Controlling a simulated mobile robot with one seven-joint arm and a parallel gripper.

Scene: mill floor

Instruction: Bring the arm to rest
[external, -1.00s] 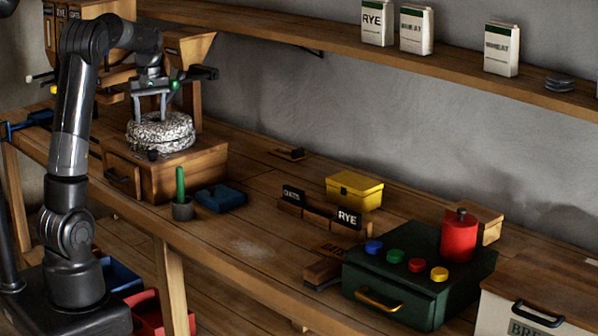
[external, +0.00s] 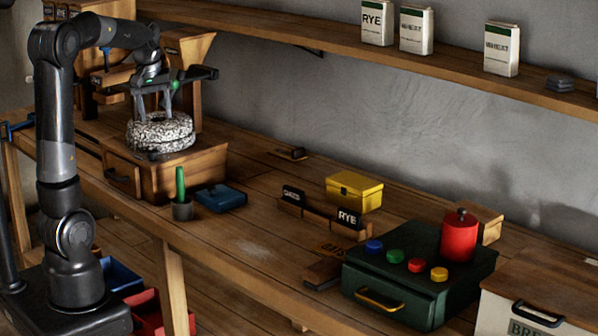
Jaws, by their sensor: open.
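My gripper (external: 154,112) is at the upper left of the external view, pointing down over the speckled millstone (external: 160,134) on its wooden mill box (external: 178,170). Its two fingers are spread and nothing shows between them. The fingertips are close to the top of the stone; I cannot tell whether they touch it. My arm rises from its base at the lower left, bends at the top and reaches right to the mill.
A green-handled tool in a dark cup (external: 182,210) and a blue block (external: 220,197) are near the mill. Further right are a yellow box (external: 354,191), a green cabinet (external: 400,290) with coloured buttons and a red canister (external: 459,236). A shelf (external: 340,38) runs above.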

